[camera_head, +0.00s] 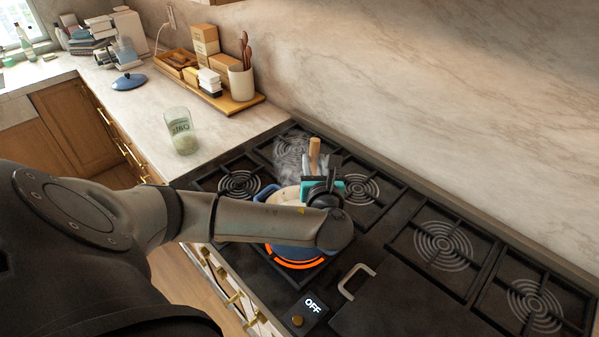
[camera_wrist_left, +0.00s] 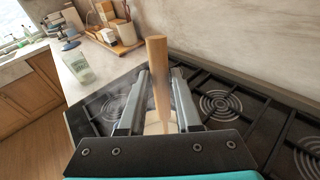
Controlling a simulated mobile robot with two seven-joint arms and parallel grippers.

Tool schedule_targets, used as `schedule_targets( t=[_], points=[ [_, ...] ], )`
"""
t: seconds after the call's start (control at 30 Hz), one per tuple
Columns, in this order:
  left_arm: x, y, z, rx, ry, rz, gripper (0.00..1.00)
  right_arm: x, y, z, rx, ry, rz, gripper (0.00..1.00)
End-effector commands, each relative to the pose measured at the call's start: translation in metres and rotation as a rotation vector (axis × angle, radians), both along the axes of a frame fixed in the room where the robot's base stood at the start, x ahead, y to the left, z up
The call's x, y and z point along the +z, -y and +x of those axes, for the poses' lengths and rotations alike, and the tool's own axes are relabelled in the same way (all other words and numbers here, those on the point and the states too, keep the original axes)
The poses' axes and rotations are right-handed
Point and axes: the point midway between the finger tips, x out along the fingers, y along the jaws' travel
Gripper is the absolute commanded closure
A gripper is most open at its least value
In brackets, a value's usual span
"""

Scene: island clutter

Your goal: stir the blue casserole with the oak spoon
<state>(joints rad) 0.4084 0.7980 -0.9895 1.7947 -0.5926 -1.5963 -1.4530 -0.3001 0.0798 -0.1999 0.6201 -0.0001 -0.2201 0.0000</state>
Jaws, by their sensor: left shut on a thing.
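The blue casserole (camera_head: 290,251) stands on a glowing front burner of the hob, with pale contents inside. My left forearm covers much of it in the head view. The oak spoon (camera_head: 314,150) stands nearly upright, with its handle top above my gripper; it also shows in the left wrist view (camera_wrist_left: 157,62). My left gripper (camera_head: 322,178) is over the casserole, shut on the spoon's handle, which lies between its two fingers in the wrist view (camera_wrist_left: 157,92). The spoon's lower end is hidden. My right gripper is not in view.
A glass jar (camera_head: 181,131) stands on the counter left of the hob. A blue lid (camera_head: 129,81) lies farther back. A wooden tray (camera_head: 244,106) holds a utensil crock (camera_head: 241,82) and boxes. The burners on the right are clear. Pale steam hangs behind the casserole.

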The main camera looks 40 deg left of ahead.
Motion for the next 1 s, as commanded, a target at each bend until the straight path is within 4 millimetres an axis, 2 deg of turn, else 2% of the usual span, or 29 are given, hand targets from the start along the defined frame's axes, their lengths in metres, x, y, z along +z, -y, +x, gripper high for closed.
schedule_targets(
  t=[0.3, 0.53, 1.0],
  points=[
    [0.0, -0.025, 0.002, 0.001, 0.001, -0.001, 1.0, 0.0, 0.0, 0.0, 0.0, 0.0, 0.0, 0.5],
    [0.003, -0.029, 0.003, 0.0, 0.003, -0.002, 1.0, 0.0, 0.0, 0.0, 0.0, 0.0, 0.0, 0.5],
    [0.039, -0.032, 0.01, 0.0, 0.003, -0.001, 1.0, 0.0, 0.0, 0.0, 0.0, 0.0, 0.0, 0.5]
  ],
)
